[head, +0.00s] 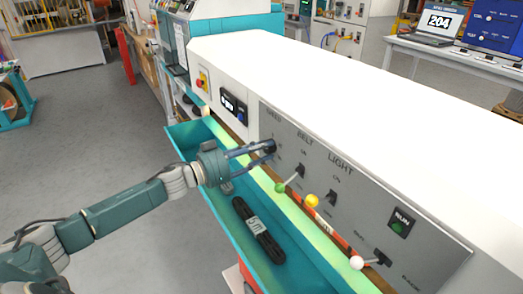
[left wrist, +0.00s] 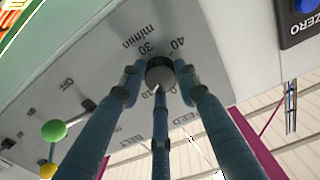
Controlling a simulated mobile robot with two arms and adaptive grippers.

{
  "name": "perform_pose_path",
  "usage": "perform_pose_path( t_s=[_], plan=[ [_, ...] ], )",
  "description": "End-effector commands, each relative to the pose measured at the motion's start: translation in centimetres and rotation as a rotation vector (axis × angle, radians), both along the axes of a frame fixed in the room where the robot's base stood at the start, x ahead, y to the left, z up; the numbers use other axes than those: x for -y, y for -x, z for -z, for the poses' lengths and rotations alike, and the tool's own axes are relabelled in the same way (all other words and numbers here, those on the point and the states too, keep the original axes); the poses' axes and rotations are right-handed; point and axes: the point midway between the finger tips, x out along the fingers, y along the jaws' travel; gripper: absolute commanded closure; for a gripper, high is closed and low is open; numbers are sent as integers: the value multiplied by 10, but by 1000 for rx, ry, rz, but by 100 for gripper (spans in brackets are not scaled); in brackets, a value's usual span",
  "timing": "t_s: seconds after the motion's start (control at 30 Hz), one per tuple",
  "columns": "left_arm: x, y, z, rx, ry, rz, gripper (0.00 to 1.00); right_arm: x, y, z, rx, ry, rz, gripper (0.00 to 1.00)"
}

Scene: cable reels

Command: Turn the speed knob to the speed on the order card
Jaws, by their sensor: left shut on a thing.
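The dark round speed knob (head: 269,146) sits at the left end of the grey control panel (head: 330,215), under the label SPEED. My left gripper (head: 266,151) is shut on it. In the left wrist view the knob (left wrist: 159,72) lies between the three blue fingers (left wrist: 160,80). The scale appears upside down there, with 40 and 30 m/min readable above the knob. A light mark shows on the knob's lower edge; fingers partly cover the numbers there, so I cannot tell the set speed. I cannot make out an order card. My right gripper is not in view.
A green-tipped lever (head: 281,187), a yellow-tipped lever (head: 312,200) and a white-tipped lever (head: 357,262) stick out right of the knob. A small display (head: 233,106) is left of the panel.

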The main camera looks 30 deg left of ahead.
Motion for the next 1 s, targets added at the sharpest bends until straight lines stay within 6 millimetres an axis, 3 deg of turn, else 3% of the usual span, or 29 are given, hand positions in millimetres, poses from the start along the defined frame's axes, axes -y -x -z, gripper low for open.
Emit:
perform_pose_path(
  t_s=[0.37,1.0],
  plan=[
    [-1,0,3,80,-146,-1,95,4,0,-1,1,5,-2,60],
    [-2,0,5,375,-651,0,95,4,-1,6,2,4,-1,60]
  ],
)
